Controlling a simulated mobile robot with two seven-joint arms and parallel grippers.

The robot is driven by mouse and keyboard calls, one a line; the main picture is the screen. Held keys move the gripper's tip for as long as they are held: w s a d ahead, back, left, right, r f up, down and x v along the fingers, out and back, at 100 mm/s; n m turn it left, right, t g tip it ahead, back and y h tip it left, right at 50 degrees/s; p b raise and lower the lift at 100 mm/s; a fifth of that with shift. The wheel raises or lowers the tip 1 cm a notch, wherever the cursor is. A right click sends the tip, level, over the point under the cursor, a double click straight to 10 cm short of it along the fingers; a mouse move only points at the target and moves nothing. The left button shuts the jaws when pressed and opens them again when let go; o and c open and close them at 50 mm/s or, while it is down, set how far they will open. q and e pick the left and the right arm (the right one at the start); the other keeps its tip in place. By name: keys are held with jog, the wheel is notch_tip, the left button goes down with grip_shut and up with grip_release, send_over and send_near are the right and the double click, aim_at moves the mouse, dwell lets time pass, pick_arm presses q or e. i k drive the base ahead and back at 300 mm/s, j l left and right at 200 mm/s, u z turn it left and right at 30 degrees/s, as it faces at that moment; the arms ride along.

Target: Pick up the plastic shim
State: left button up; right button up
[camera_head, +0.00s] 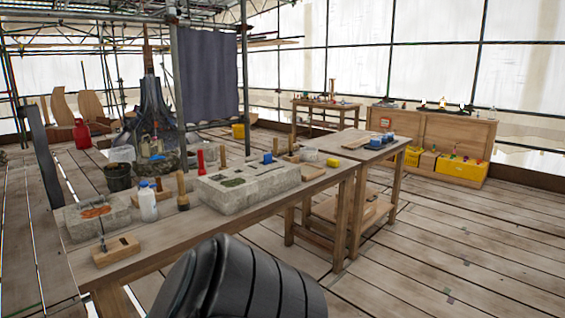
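I cannot make out the plastic shim for certain; the small pieces on the benches are too small to tell apart. The near wooden workbench (285,211) carries a large grey stone block (245,188), a smaller stone block (82,221) with an orange patch, a wooden block (115,251), a white bottle (148,204) and a red-handled tool (201,161). Small blue items lie past the large block (267,158) and on the farther bench (375,144). Neither of my grippers shows. A black rounded part, probably my own arm, covers the bottom middle.
A second wooden bench (352,152) stands beyond the near one. A wooden cabinet (440,131) with yellow bins (460,170) stands at the back right. A dark bucket (118,177) and a red canister (82,133) stand at left. The plank floor at right is mostly clear.

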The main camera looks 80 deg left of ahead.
aim_at(267, 157)
jog(key=u, duration=2.95)
jog(key=i+l+u, duration=0.15)
jog(key=u, duration=0.35)
jog(key=i+l+u, duration=0.1)
jog(key=l+u, duration=0.2)
jog(key=u, duration=0.2)
jog(key=i+l+u, duration=0.2)
jog(key=l, duration=0.25)
jog(key=l+u, duration=0.25)
jog(key=l, duration=0.15)
jog(key=l+u, duration=0.25)
jog(key=l, duration=1.55)
jog(key=i, duration=0.05)
